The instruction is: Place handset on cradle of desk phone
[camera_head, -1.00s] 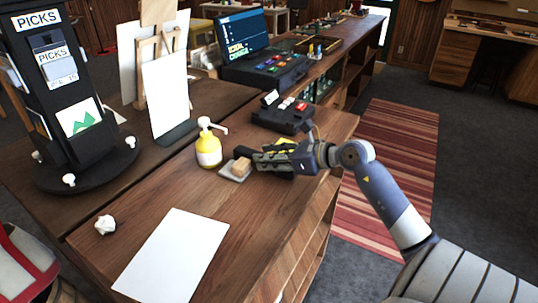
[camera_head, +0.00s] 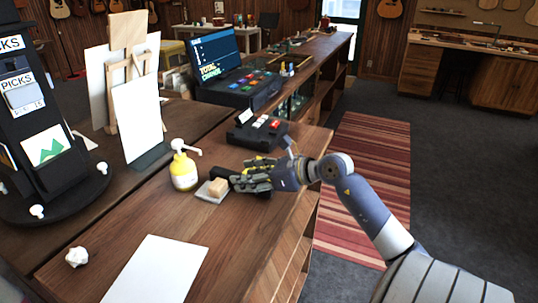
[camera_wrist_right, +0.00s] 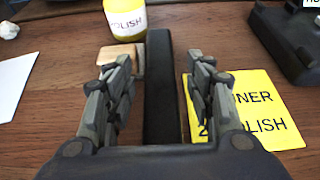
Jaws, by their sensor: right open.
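The black handset (camera_wrist_right: 161,88) lies on the wooden counter. In the right wrist view it runs lengthwise between the two fingers of my right gripper (camera_wrist_right: 157,72), with a gap visible on each side. In the head view my right gripper (camera_head: 250,178) is low over the counter, open, and hides most of the handset. My left gripper is out of view.
A yellow polish bottle (camera_head: 183,172) and a tan block (camera_head: 211,187) on a grey pad stand left of the gripper. A yellow card (camera_wrist_right: 255,110) lies right of the handset. White paper (camera_head: 155,270) and a crumpled ball (camera_head: 77,257) lie on the near counter.

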